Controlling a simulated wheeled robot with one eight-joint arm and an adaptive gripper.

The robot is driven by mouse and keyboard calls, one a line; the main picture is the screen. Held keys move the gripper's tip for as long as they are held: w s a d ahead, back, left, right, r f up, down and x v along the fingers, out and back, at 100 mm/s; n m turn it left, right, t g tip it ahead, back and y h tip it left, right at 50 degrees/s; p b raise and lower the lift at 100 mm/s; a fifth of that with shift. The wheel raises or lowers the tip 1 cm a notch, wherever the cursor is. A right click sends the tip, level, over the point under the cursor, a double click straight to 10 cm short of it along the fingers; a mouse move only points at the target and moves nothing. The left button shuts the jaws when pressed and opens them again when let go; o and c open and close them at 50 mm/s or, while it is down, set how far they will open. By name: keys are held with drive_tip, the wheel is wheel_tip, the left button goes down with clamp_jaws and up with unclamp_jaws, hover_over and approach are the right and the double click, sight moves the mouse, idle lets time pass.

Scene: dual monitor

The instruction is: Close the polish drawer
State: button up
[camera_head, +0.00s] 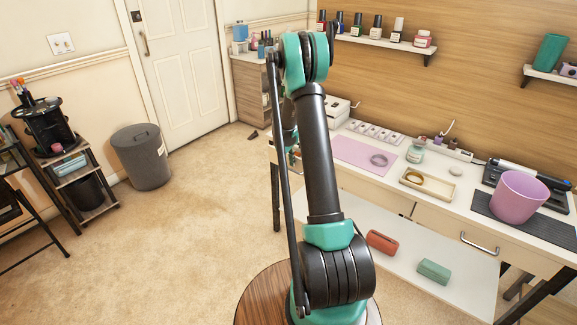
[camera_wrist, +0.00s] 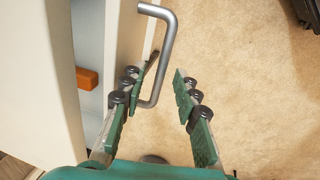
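In the wrist view a grey metal bar handle (camera_wrist: 168,32) is fixed to a pale drawer front (camera_wrist: 122,35). Behind that front is a blue-grey gap with an orange block (camera_wrist: 87,78), and it looks like an open drawer. I cannot tell whether it is the polish drawer. My gripper (camera_wrist: 165,73) is open, with its green-padded fingers apart. The handle's lower end is close to the left finger; contact is unclear. In the head view my own arm hides the gripper and this handle.
A white worktable (camera_head: 385,190) stands at right, holding a pink cup (camera_head: 517,196) and trays. Another drawer handle (camera_head: 480,244) is on its front. A bin (camera_head: 141,157), a cart (camera_head: 72,178) and a corner cabinet (camera_head: 250,92) stand left and back. The carpet between is mostly clear.

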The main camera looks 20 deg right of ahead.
clamp_jaws()
idle(0.5)
drive_tip(key=shift+w+d, duration=0.7)
drive_tip(key=shift+d, duration=0.25)
drive_tip(key=shift+w+d, duration=0.7)
drive_tip(key=shift+d, duration=0.25)
unclamp_jaws()
wheel_tip(320, 180, up, 12)
drive_tip(key=s+a, duration=0.1)
drive_tip(key=shift+s+a, duration=0.15)
drive_tip(key=shift+a, duration=0.2)
